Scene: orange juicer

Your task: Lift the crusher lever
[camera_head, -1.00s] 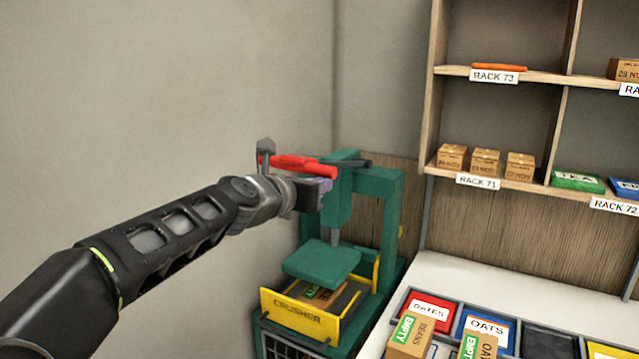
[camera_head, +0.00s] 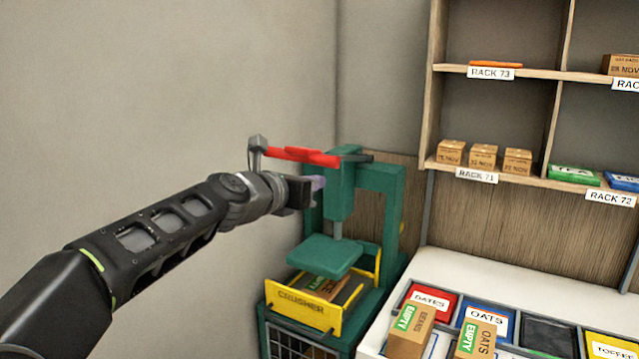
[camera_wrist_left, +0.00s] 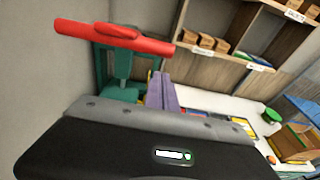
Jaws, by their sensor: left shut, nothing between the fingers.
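The green crusher (camera_head: 382,190) stands in the corner. Its red lever (camera_head: 290,154) sticks out to the left from the top of the column, nearly level. The lever also shows at the upper left of the left wrist view (camera_wrist_left: 100,34). My left gripper (camera_head: 318,183) is shut and empty, just below the lever and beside the column, with a small gap to the lever in the head view. Its purple fingers (camera_wrist_left: 162,92) show in the left wrist view, below the lever's right end. The green press plate (camera_head: 324,255) hangs over the yellow tray. My right gripper is out of view.
The yellow crusher tray (camera_head: 300,308) holds a flattened carton (camera_head: 322,288). A white counter (camera_head: 460,265) with labelled bins is at the right. Shelves with small boxes (camera_head: 483,156) hang above it. The left wall (camera_head: 150,90) is bare.

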